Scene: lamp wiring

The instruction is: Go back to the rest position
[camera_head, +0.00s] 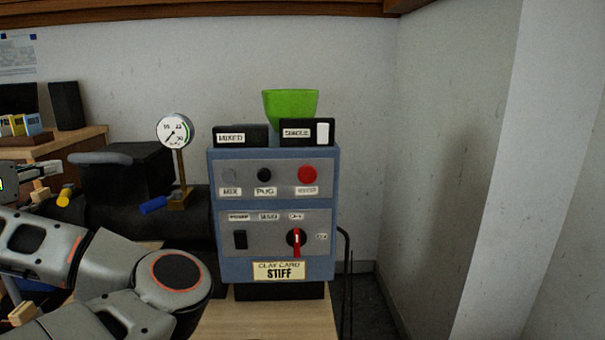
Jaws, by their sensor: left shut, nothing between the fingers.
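My left arm comes in from the left, its grey links and round orange-ringed joint filling the lower left. My left gripper (50,171) shows small at the left edge, in front of the dark machine body; it is shut with nothing in it. It is apart from the blue control box (219,180). My right gripper is not in view.
The box has buttons, a red knob (297,239) and a card reading STIFF (279,271). A green hopper (290,103) is above it. A gauge (174,131) stands left, near a blue-handled lever (153,205). A wooden table (265,322) lies below. Bare floor and wall are right.

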